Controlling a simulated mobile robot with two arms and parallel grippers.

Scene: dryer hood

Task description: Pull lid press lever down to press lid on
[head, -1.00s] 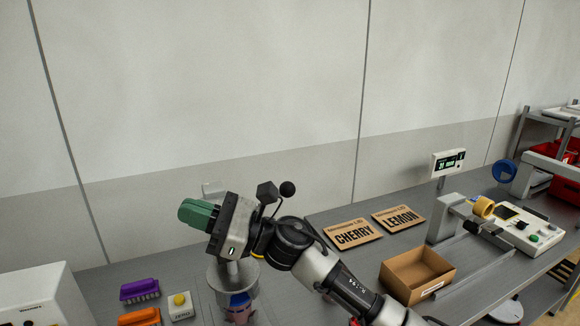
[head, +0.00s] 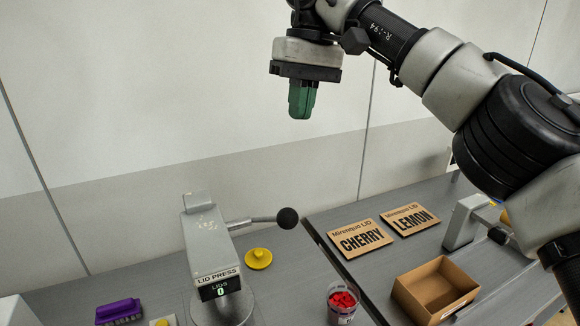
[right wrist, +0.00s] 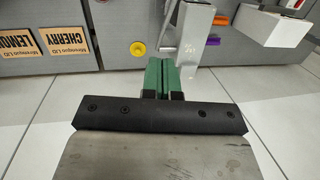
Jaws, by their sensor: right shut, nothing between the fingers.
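The grey lid press (head: 205,250) stands at the lower left in the head view, with "LIDS 0" on its display. Its lever (head: 250,221) sticks out to the right and ends in a black ball (head: 287,218). My right gripper (head: 300,112) points down with its green fingers shut and empty. It appears well above the ball and apart from it. In the right wrist view the fingers (right wrist: 167,64) lie in front of the press (right wrist: 190,45). A yellow lid (head: 258,259) lies beside the press. What stands under the press head is hidden. My left gripper is out of view.
A clear jar of red pieces (head: 342,300) stands right of the press. Cherry (head: 360,240) and lemon (head: 408,218) signs and an open cardboard box (head: 434,290) are farther right. A purple brush (head: 119,312) lies at the lower left.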

